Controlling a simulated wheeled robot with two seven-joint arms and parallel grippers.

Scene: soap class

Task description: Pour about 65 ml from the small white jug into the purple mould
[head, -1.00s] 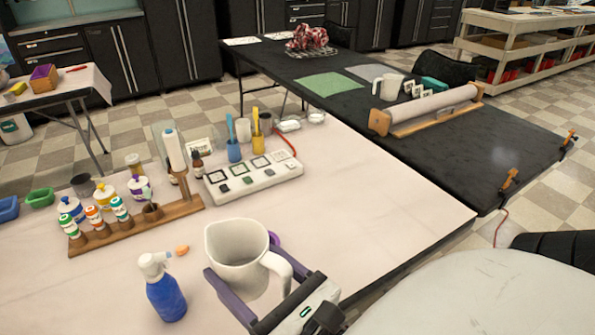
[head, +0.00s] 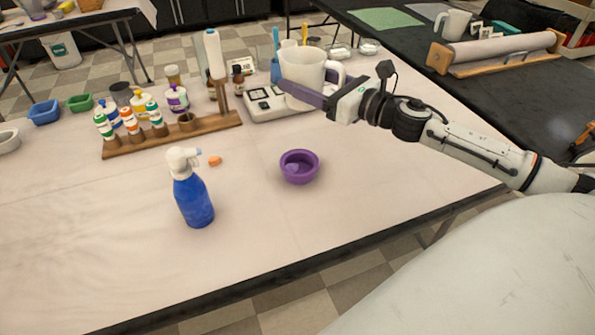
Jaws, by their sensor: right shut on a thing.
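The small white jug (head: 301,68) is upright or nearly so in my right gripper (head: 308,94), whose purple-grey fingers close around its body. It appears in front of the white multi-pad device at the back of the table, and I cannot tell exactly how high it is held. Its handle points right, and its contents are hidden. The purple mould (head: 299,167) is a small round bowl standing on the pale table, in front of the jug and apart from it. I cannot tell whether liquid is in it. My left gripper is not in view.
A blue spray bottle (head: 193,190) stands left of the mould, with a small orange piece (head: 215,160) nearby. A wooden rack (head: 170,137) with several bottles is behind. The white device (head: 262,104) is at the back. The table (head: 285,225) in front of the mould is clear.

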